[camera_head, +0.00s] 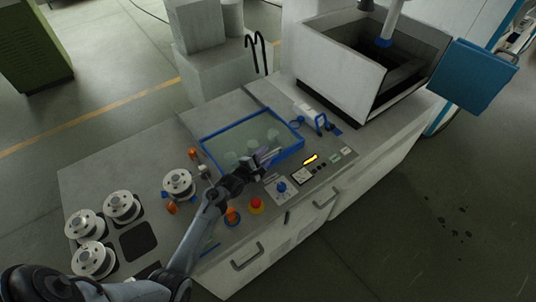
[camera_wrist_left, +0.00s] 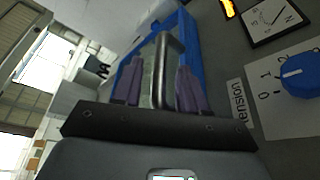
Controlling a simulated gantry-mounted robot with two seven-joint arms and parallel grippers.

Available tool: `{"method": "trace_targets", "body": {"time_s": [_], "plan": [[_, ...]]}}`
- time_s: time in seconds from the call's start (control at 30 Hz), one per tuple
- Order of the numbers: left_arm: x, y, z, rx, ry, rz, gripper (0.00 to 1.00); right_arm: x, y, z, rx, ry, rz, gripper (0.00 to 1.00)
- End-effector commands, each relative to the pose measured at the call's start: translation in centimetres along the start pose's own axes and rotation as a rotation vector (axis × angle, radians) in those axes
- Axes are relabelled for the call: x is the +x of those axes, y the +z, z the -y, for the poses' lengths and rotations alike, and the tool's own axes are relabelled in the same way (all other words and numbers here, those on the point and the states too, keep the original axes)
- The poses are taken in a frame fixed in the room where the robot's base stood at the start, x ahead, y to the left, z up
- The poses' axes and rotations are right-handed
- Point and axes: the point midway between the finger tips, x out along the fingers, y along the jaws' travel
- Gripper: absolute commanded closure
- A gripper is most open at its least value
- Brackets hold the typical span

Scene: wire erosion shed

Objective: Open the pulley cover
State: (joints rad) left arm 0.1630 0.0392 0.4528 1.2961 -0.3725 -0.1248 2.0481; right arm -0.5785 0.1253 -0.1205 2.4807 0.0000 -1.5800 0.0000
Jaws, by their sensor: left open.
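The pulley cover (camera_head: 233,123) is a clear panel in a blue frame on the grey worktop. It lies closed, and pale round pulleys show through it. Its grey bar handle (camera_wrist_left: 165,68) stands up at the front edge. My left gripper (camera_head: 268,156) is at the front edge of the cover. In the left wrist view the two purple fingers of my left gripper (camera_wrist_left: 158,88) are apart, one on each side of the handle, with gaps visible. The blue frame (camera_wrist_left: 189,45) shows behind the fingers. My right gripper is not in view.
Several white wire spools (camera_head: 122,207) stand on the worktop at left. A red emergency button (camera_head: 256,204) and a blue knob (camera_head: 281,187) sit close to my left forearm. An open white tank (camera_head: 350,70) stands behind at right.

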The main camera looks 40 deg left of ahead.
Motion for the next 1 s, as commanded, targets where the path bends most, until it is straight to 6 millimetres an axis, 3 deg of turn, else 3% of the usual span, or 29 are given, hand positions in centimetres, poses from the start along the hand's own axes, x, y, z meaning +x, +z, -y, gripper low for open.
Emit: {"method": "trace_targets", "body": {"time_s": [0.23, 0.6, 0.67, 0.9, 1.0], "plan": [[2.1, 0.0, 0.0, 0.000, 0.001, 0.000, 0.58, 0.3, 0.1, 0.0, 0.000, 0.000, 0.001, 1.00], [2.5, 0.0, 0.0, 0.001, 0.001, 0.000, 0.58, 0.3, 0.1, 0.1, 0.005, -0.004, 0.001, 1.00], [2.5, 0.0, 0.0, 0.000, 0.001, 0.000, 0.64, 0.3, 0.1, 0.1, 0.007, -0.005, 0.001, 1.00], [2.5, 0.0, 0.0, 0.000, 0.001, 0.000, 1.00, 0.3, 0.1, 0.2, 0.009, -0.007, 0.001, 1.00], [2.5, 0.0, 0.0, 0.000, 0.001, 0.000, 1.00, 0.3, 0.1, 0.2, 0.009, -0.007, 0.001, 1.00]]}}
